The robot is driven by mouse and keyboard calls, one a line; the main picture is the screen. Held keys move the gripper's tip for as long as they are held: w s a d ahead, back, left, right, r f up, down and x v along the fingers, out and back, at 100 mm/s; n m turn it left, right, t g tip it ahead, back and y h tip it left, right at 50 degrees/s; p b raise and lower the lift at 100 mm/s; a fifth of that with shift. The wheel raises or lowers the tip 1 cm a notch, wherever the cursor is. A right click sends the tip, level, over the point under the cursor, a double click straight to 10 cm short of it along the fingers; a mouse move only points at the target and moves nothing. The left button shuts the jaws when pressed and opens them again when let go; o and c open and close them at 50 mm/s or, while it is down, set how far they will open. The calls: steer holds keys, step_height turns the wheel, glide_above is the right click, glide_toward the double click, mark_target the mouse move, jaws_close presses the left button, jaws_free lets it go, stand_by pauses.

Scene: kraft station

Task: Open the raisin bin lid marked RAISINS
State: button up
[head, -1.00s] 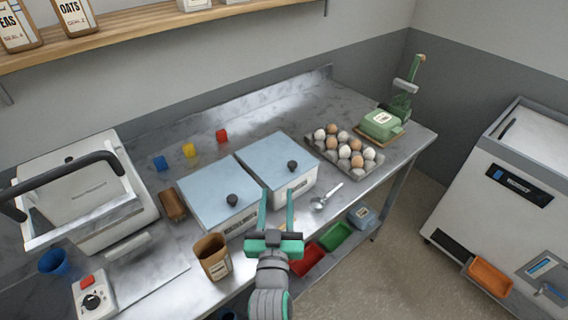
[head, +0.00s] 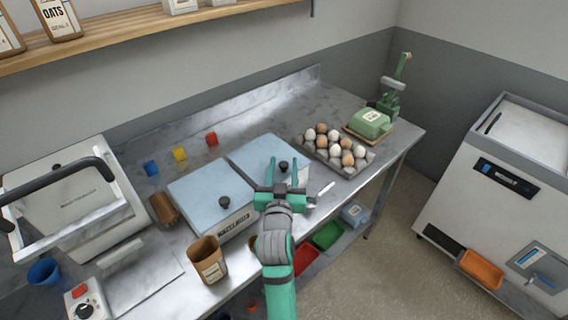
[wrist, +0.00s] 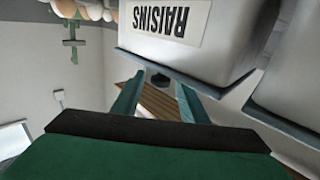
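The raisin bin shows in the wrist view (wrist: 205,30), upside down, with RAISINS on its white label. Its lid edge (wrist: 195,72) is on the bin. In the head view it is the right of two bins, with a pale blue lid (head: 255,149) lying closed and a black knob (head: 283,165). My gripper hides most of the bin's front in the head view.
The left bin (head: 205,189) with its own knobbed lid stands close beside. A brown tub (head: 207,262) is at the front, an egg tray (head: 352,168) to the right, and a scoop handle (head: 325,188) right of my gripper. Coloured cubes (head: 180,154) lie behind the bins.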

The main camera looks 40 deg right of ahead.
steer(key=shift+w+d, duration=0.35)
steer(key=shift+w, duration=0.1)
jaws_close()
